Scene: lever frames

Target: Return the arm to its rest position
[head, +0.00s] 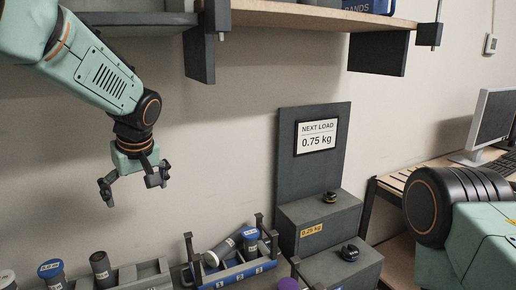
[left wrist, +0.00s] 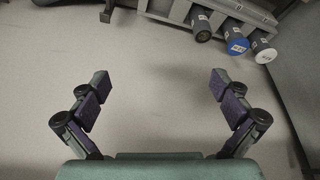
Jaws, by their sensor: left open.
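My left arm (head: 95,75) comes in from the upper left and hangs down in front of the wall. My left gripper (head: 132,188) points down with its fingers spread wide, and nothing is between them. It is in the air above and behind the row of cylinders. Part of my right arm (head: 470,225) shows at the lower right. My right gripper is out of view.
A shelf (head: 200,60) is close right of my left arm. Below stand a grey rack (head: 145,272) with cylinders and a blue tray (head: 237,272) with cylinders. Dark stepped blocks (head: 320,222) carry a 0.75 kg sign (head: 316,137). A desk (head: 395,190) with a monitor is at right.

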